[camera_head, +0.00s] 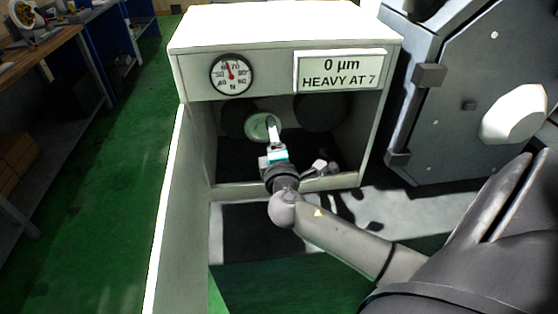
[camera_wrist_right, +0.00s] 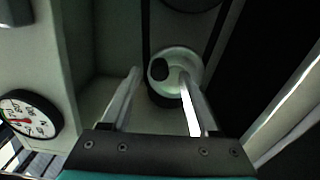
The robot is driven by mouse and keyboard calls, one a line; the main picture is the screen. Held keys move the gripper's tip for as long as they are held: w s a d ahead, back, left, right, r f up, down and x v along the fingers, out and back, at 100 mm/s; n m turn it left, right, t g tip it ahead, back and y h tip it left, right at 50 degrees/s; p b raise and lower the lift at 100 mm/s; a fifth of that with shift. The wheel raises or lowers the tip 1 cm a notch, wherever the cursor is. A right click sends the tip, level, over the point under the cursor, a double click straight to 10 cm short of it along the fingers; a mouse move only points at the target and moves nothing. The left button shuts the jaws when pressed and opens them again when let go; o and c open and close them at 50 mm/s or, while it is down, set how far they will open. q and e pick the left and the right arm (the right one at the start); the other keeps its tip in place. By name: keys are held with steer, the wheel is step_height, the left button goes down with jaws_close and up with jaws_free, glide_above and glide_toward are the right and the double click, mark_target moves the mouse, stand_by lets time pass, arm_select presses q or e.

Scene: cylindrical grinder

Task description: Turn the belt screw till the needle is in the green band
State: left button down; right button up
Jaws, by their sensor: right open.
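The belt screw (camera_head: 262,127) is a pale round knob inside the open housing, below the gauge. In the wrist view the belt screw (camera_wrist_right: 180,62) has a dark round spot on its face. My right gripper (camera_head: 271,127) reaches into the housing and is open, its tips at the knob in the head view. In the wrist view my right gripper (camera_wrist_right: 160,73) has its right finger overlapping the knob and its left finger left of it; contact cannot be told. The gauge (camera_head: 232,74) has a red needle pointing nearly straight up; no green band is clear. My left gripper is not in view.
A sign (camera_head: 338,70) reads "0 µm, HEAVY AT 7". Dark pulleys (camera_head: 322,112) sit behind the opening. The housing door (camera_head: 168,215) stands open at the left. A grey machine (camera_head: 465,90) is close on the right. Green floor (camera_head: 95,190) is free at the left.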

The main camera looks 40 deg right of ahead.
steer(key=v, duration=1.1)
steer(key=shift+b, duration=0.35)
steer(key=shift+a, duration=0.1)
stand_by(1.4)
